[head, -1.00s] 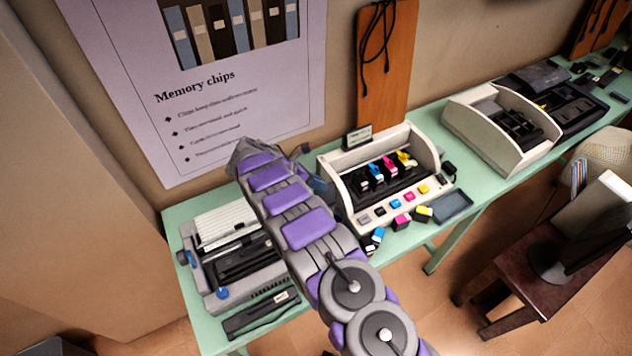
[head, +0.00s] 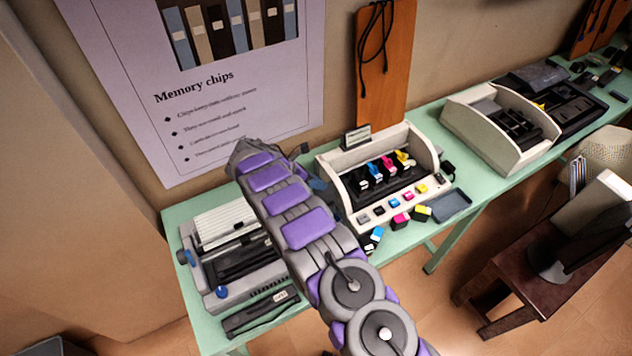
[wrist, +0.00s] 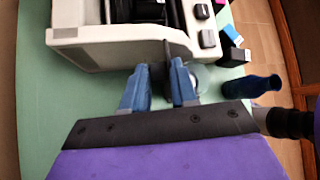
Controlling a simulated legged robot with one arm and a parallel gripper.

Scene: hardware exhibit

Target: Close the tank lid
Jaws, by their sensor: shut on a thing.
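The white printer (head: 335,165) has its front open. Small black, blue, pink and yellow tank tops stand inside it, and I see the yellow one (head: 404,158) at the right end. I cannot tell which part is the tank lid. In the head view my arm reaches to the printer's left side and hides its tip. In the wrist view my gripper (wrist: 160,70) has two blue fingers at the printer's lower edge (wrist: 105,57). The fingers are a little apart and shut on a small part that is hard to make out. A dark narrow piece (wrist: 169,47) rises just beyond them.
A dark blue bottle (wrist: 252,86) lies right of my gripper. Colored blocks lie before the printer, one of them yellow (head: 422,213), beside a grey tray (head: 451,205). An older printer (head: 235,250) stands left on the green table (head: 180,215). A stool (head: 520,270) is at right.

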